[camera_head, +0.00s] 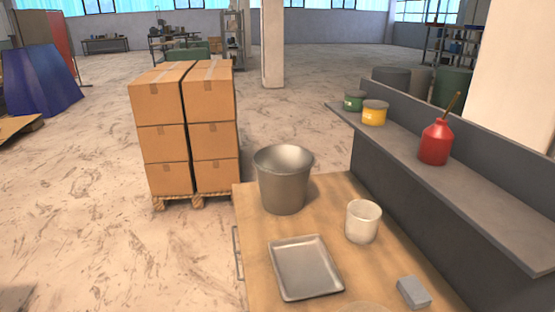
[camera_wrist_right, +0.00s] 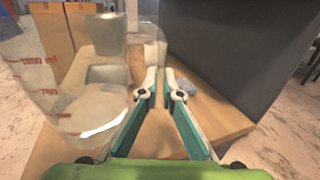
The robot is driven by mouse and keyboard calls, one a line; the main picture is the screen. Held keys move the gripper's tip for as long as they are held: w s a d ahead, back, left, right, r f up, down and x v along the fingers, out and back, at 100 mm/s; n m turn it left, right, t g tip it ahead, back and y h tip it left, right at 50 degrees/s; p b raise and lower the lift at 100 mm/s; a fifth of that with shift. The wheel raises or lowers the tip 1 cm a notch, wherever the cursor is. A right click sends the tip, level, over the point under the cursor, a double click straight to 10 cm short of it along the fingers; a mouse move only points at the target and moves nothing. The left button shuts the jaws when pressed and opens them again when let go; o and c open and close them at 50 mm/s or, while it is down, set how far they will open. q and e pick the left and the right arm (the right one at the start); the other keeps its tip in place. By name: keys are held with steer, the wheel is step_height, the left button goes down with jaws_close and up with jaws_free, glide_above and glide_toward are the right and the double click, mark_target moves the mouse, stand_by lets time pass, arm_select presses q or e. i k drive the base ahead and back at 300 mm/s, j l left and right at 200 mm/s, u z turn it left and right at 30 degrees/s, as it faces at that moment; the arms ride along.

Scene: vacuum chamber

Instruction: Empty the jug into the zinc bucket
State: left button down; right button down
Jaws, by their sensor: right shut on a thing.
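The zinc bucket (camera_head: 284,187) stands upright at the far left part of the wooden bench in the head view. Its visible inside looks bare, but its bottom is hidden. It also shows in the right wrist view (camera_wrist_right: 105,36), beyond the jug. The clear jug (camera_wrist_right: 60,85) with red millilitre marks fills the left of the right wrist view, partly cut off by the frame. Its lower part looks pale; how much it holds is unclear. My right gripper (camera_wrist_right: 163,85), with teal fingers, is shut on the jug, apparently at its handle side. My left gripper is in neither view.
On the bench (camera_head: 255,250) are a metal tray (camera_head: 306,268), a cream cup (camera_head: 362,222) right of the bucket, and a grey block (camera_head: 413,292). A raised grey shelf (camera_head: 460,192) along the right holds a red bottle (camera_head: 435,142) and two tins. Stacked cartons (camera_head: 185,128) stand behind.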

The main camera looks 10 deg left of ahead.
mark_target(283, 181)
steer(key=j+z, duration=0.25)
steer(key=j, duration=1.4)
steer(key=i+j+z, duration=0.1)
steer(key=i+j, duration=0.15)
steer(key=i+j+z, duration=0.1)
steer(key=i+j, duration=0.15)
steer(key=j, duration=0.25)
steer(key=i+j+z, duration=0.1)
steer(key=j, duration=0.3)
steer(key=i, duration=0.1)
